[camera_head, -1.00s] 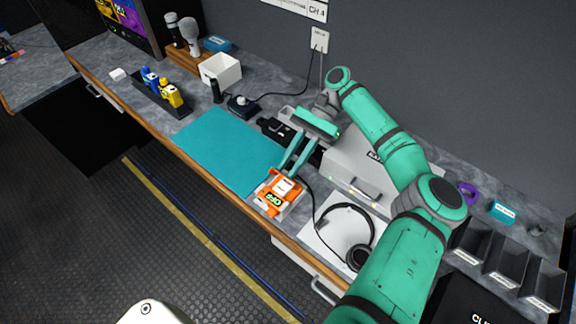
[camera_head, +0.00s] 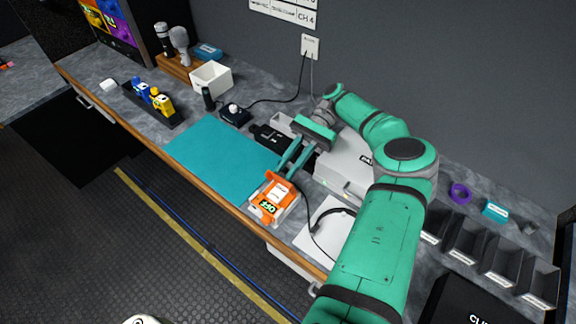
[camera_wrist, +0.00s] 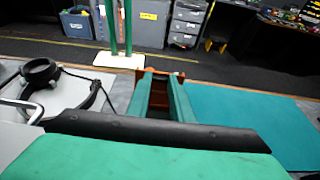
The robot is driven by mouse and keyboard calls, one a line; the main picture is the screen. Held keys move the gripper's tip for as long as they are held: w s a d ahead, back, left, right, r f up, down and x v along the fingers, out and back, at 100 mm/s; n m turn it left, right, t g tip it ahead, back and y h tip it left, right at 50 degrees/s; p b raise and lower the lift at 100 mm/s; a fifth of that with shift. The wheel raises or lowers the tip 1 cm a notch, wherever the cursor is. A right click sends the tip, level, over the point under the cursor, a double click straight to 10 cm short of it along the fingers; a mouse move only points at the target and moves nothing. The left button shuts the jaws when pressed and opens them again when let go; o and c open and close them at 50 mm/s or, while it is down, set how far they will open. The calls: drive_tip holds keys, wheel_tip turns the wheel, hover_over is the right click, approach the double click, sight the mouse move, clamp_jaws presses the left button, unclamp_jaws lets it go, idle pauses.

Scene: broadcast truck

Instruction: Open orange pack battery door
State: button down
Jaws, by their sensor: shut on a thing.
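The orange pack (camera_head: 268,211) sits in a pale tray (camera_head: 288,213) at the counter's front edge, right of the teal mat. It has a white label and a small dark display with green characters. An orange part of it rises at its far end, by my fingertips. My gripper (camera_head: 283,172) reaches down to that far end and is shut on the orange pack there. In the wrist view, my fingers (camera_wrist: 161,90) point at the pack, and only a strip of orange (camera_wrist: 160,75) shows around their tips. The fingers hide the exact contact and how far the door stands open.
The teal mat (camera_head: 222,160) is clear. Headphones (camera_head: 335,219) on a white sheet lie to the right, partly behind my arm. A pale case (camera_head: 341,178) stands behind, with a black device (camera_head: 268,137) to its left. Dark bins (camera_head: 465,240) line the right.

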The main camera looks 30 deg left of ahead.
idle(0.3)
drive_tip(key=c, duration=1.8)
unclamp_jaws()
drive_tip(key=shift+c, duration=0.2)
drive_tip(key=s+d+r, duration=0.6)
drive_tip(key=s+r, duration=0.6)
drive_tip(key=r, duration=0.1)
drive_tip(key=shift+s+d, duration=0.2)
drive_tip(key=shift+s, duration=0.05)
drive_tip(key=shift+o, duration=0.2)
